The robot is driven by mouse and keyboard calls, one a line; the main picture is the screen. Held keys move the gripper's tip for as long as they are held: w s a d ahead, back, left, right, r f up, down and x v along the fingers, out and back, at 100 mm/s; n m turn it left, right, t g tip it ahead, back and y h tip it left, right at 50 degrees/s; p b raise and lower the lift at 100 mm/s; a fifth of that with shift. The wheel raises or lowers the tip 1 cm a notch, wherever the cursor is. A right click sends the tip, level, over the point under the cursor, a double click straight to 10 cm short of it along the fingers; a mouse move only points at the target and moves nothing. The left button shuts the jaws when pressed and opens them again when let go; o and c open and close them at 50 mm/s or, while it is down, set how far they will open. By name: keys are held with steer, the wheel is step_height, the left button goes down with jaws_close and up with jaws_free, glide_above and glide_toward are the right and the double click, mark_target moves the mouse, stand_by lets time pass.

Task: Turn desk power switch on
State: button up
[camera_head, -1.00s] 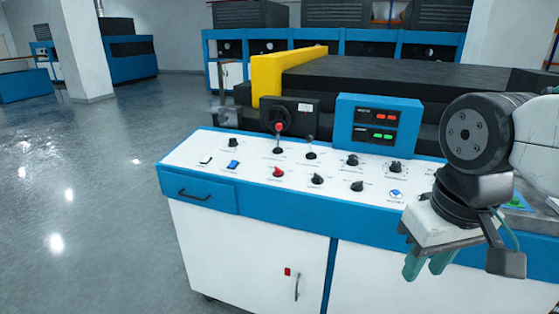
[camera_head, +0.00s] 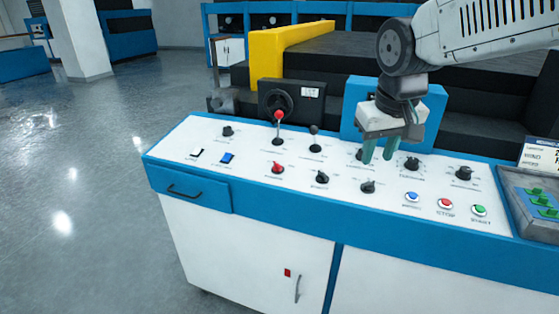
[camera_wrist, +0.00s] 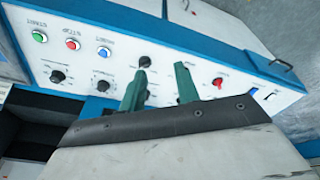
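The white control desk (camera_head: 330,190) carries several switches and knobs; the labels are too small to read, so I cannot tell which one is the desk power switch. At its left end are a white rocker switch (camera_head: 196,154) and a blue rocker switch (camera_head: 227,158). A red rotary knob (camera_head: 278,168) sits right of them; it also shows in the wrist view (camera_wrist: 217,82). My gripper (camera_head: 380,151) is open and empty, fingers pointing down over the middle of the panel, right of these switches. It hides part of a black knob. Its fingers (camera_wrist: 160,80) show apart in the wrist view.
Two upright levers, one red-tipped (camera_head: 278,115) and one black (camera_head: 314,130), stand on the panel left of my gripper. A blue display box (camera_head: 352,95) rises behind it. A grey tray (camera_head: 510,190) with green parts is at the right.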

steer(key=w+a+f+n, duration=0.1)
steer(key=w+a+f, duration=0.2)
steer(key=w+a, duration=0.55)
steer(key=n+t, duration=0.2)
glide_toward(277, 164)
steer(key=shift+y, duration=0.4)
steer(key=x, duration=0.7)
steer(key=shift+w+d+f, duration=0.15)
steer(key=shift+w+d, duration=0.05)
steer(key=shift+d, duration=0.1)
steer(key=shift+w+f, duration=0.25)
steer(key=shift+f, duration=0.25)
jaws_close()
